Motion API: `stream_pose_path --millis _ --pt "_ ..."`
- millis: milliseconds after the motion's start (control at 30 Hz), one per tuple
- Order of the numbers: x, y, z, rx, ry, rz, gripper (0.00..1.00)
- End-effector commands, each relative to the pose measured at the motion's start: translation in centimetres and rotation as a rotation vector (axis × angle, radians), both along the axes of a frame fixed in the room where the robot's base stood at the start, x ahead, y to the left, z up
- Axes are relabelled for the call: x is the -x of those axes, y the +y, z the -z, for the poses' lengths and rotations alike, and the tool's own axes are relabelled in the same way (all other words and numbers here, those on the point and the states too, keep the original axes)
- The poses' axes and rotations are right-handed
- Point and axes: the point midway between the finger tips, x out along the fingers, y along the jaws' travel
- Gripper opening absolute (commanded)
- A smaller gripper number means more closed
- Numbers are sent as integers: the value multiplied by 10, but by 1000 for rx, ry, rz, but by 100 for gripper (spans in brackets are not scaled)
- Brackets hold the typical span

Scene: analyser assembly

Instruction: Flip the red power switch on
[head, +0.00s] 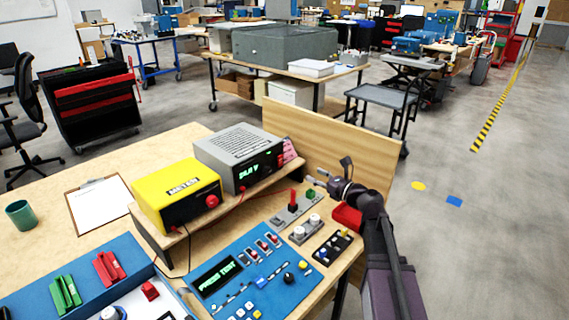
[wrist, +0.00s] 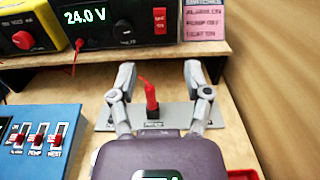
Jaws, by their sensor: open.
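A red upright lever (head: 293,199) stands on a grey metal plate (head: 283,217) at the front of the shelf. In the wrist view the lever (wrist: 151,95) shows between the two fingers of my gripper (wrist: 160,71), with a gap on each side. A small label on the plate is too small to read. My gripper (head: 316,179) is open and empty, to the right of the lever in the head view. A red rocker switch (wrist: 160,20) is on the front of the grey power supply (head: 238,155), which reads 24.0 V. I cannot tell the rocker's position.
A yellow meter (head: 178,190) stands beside the supply on the wooden shelf. A blue panel (head: 235,280) with small red switches lies in front. A wooden side wall (wrist: 265,85) rises close on the right. A red bin (head: 346,216) is near my wrist.

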Motion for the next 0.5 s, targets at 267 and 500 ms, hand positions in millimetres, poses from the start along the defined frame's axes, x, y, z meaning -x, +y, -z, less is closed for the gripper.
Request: stream_pose_path --millis 267,500 --pt "-2 2 0 3 -1 -2 63" --pt "-13 13 0 4 -2 -3 63"
